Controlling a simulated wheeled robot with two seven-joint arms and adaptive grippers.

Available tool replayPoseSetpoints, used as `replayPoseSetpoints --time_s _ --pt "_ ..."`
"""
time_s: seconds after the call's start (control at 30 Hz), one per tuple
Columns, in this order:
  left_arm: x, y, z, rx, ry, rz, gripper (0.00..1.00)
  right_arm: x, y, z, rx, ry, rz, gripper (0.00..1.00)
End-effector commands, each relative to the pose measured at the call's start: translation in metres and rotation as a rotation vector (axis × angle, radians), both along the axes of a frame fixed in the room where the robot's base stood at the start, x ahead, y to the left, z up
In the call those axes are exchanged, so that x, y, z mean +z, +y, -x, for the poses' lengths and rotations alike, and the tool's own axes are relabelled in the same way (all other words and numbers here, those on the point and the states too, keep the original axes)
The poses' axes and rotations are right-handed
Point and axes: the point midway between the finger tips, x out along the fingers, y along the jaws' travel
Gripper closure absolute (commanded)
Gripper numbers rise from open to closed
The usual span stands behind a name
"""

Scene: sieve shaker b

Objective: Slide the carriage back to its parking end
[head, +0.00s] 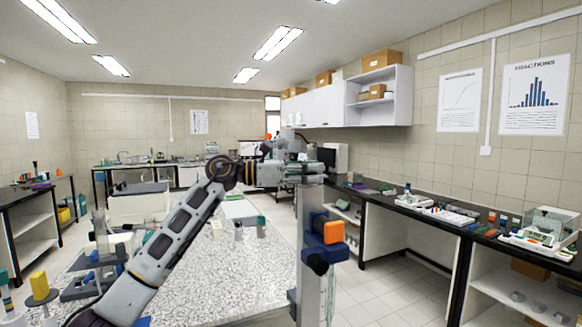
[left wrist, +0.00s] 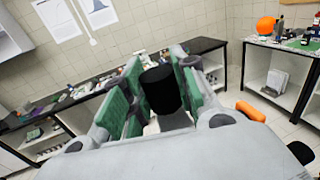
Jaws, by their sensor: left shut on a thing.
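My left arm reaches from the lower left of the head view, with its gripper (head: 306,172) at the top of an upright grey post (head: 309,225). In the left wrist view the green-padded fingers (left wrist: 160,98) are shut on a black cylinder (left wrist: 161,90), a knob or handle. What it is fixed to is hidden. A dark blue block (head: 318,258) with an orange block (head: 333,232) sits on the post below the gripper. I cannot tell for sure which part is the carriage. My right gripper is not in view.
A speckled bench (head: 225,275) spreads below my left arm, with a lab stand (head: 100,245) at its left. A dark-topped counter (head: 430,220) with instruments runs along the right wall. Open tiled floor (head: 385,290) lies between the post and this counter.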

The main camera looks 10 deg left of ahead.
Motion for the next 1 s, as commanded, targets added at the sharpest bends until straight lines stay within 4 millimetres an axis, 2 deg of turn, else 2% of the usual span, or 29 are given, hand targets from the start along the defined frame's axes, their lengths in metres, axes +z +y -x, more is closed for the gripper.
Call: replayPoseSetpoints --time_s 0.1,0.3,0.7,0.73,0.9,1.0 --pt "0.003 -0.014 -0.010 -0.001 0.002 0.001 1.00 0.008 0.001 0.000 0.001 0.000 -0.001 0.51" --pt "0.002 -0.026 -0.018 0.001 0.001 0.001 1.00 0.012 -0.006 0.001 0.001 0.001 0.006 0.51" --pt "0.002 -0.029 -0.020 0.002 -0.003 0.003 1.00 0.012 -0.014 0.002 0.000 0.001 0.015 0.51" --pt "0.002 -0.029 -0.020 0.002 -0.004 0.004 0.69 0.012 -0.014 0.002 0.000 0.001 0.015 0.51" --pt "0.001 -0.028 -0.020 0.001 -0.002 0.003 0.49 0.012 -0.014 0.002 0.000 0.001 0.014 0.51" --pt "0.001 -0.028 -0.020 0.001 -0.001 0.002 0.49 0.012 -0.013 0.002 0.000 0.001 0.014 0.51"
